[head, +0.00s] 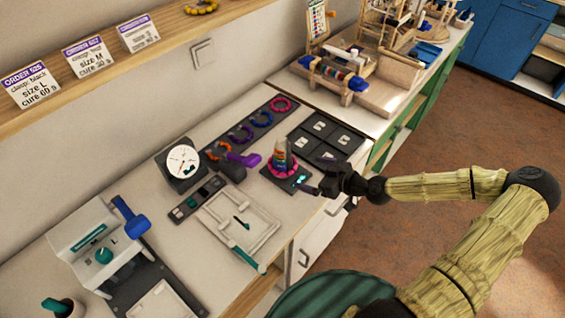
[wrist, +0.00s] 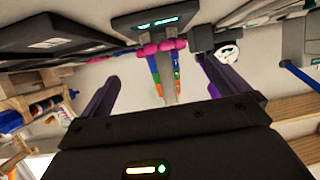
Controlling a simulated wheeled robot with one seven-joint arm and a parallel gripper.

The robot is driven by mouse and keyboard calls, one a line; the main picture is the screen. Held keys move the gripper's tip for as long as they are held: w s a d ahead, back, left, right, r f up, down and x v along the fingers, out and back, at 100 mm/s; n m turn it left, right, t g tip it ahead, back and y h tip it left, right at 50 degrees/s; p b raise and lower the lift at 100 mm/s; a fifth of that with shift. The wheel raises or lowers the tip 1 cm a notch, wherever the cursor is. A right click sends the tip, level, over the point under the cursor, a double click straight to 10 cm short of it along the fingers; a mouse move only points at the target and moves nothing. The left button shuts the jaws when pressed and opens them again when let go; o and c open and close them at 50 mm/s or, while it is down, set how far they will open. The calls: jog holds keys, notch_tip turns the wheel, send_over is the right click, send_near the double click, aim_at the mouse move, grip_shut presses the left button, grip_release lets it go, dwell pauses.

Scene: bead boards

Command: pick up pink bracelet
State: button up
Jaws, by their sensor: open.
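A pink bracelet (head: 271,172) sits around the base of a colour-banded cone (head: 280,152) on a small dark device with a lit display (head: 300,180). In the wrist view, which looks upside down, pink beads (wrist: 151,49) ring the wide end of the banded cone (wrist: 155,74). My gripper (head: 314,186) is close to the right of the cone. In the wrist view, my gripper (wrist: 160,90) is open and empty, with the cone showing between its purple fingers.
The dark board (head: 252,130) also holds blue, purple and orange bracelets. A compartmented dark tray (head: 338,138) lies behind my gripper. A purple-handled tool (head: 243,160), a dial gauge (head: 183,162) and a white tray (head: 222,212) stand to the left.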

aim_at(289, 166)
jog(key=x, duration=0.4)
jog(key=shift+w+p, duration=0.1)
jog(key=shift+p, duration=0.25)
jog(key=shift+a, duration=0.1)
jog(key=shift+w+a, duration=0.15)
jog(key=shift+a, duration=0.2)
jog(key=x, duration=0.1)
jog(key=p+x, duration=0.2)
jog(key=shift+w+a+r, duration=0.15)
jog(key=shift+w+a, duration=0.05)
jog(key=shift+a, duration=0.1)
jog(key=shift+w+a+f, duration=0.2)
jog(key=shift+a+f, duration=0.05)
jog(key=shift+a, duration=0.05)
jog(key=c, duration=0.8)
